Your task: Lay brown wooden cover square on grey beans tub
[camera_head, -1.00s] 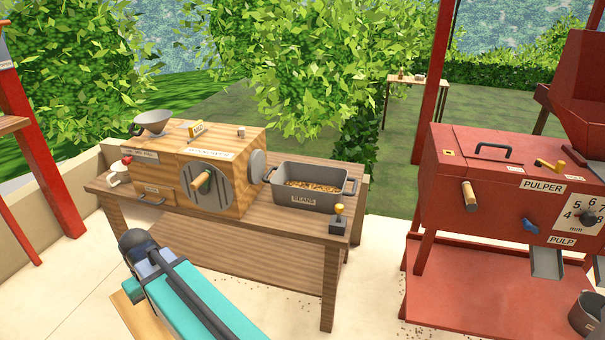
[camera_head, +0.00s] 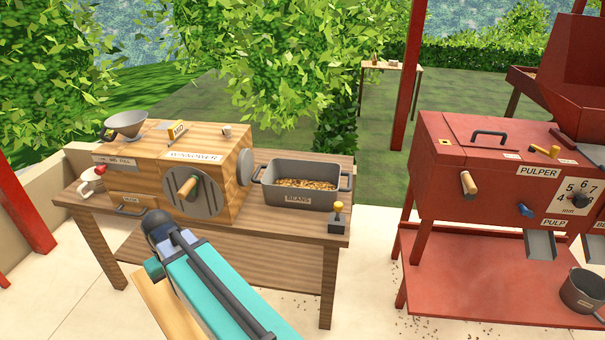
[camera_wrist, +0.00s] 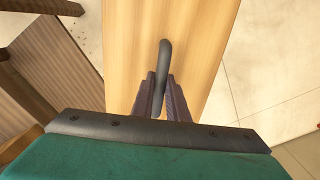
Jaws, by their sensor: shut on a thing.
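The grey beans tub (camera_head: 300,182), labelled BEANS, stands uncovered on the wooden table, right of the wooden machine, with brown beans inside. A light brown wooden cover shows in the wrist view (camera_wrist: 180,35), with a dark curved handle (camera_wrist: 162,70) on it. My gripper (camera_wrist: 163,95) is shut on that handle. In the head view only part of the cover (camera_head: 165,300) shows, low beside my arm, in front of the table and apart from the tub. My arm hides the rest of it and my fingertips there.
The wooden machine (camera_head: 160,170) with a round front plate fills the table's left side. A yellow-knobbed control box (camera_head: 337,218) stands at the table's front right corner, close to the tub. The red pulper (camera_head: 480,170) stands further right.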

